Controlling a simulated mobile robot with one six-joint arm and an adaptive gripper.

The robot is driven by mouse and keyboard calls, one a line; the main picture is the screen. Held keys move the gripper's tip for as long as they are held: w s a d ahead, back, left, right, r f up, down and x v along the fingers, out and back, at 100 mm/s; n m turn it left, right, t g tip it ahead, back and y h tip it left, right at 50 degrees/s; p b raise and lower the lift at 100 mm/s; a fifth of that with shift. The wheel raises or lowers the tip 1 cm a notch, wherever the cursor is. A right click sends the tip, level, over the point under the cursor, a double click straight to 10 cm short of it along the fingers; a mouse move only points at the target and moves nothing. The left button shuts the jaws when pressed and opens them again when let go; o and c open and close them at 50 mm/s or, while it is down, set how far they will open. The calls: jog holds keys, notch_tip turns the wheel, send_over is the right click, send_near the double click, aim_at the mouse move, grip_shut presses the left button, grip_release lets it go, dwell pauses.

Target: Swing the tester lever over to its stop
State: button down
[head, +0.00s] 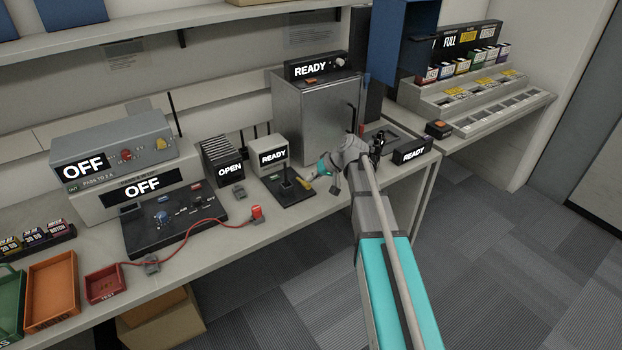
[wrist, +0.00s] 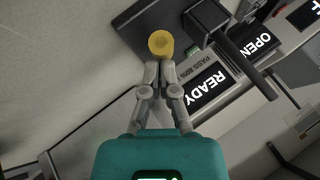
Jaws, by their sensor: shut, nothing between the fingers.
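The tester (head: 273,152) is a pale box with a lit READY panel, standing on a dark base plate (head: 291,198) in the middle of the bench. Its panel (wrist: 208,88) also shows in the wrist view, reading READY and PASS 80%. The lever's round yellow knob (wrist: 161,43) is at the plate's right side, seen nearly end-on in the wrist view. My gripper (wrist: 160,64) is shut and empty, its fingertips right at the knob's near edge; I cannot tell whether they touch. In the head view my gripper (head: 312,177) reaches in from the right, and the lever's shaft is not clear.
A dark upright post (head: 284,176) stands on the plate near the knob. The OPEN rack (head: 222,160) is to the left and a grey READY cabinet (head: 316,110) behind. Bare bench (head: 290,228) lies in front of the plate.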

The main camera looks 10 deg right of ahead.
jog(key=shift+r+p, duration=0.6)
jog(key=shift+r, duration=0.15)
jog(key=w+p+v, duration=0.2)
jog(key=p+v, duration=0.8)
jog(key=v, duration=0.3)
jog(key=shift+d+r, duration=0.2)
jog(key=shift+r, duration=0.1)
dwell(0.3)
dwell(0.4)
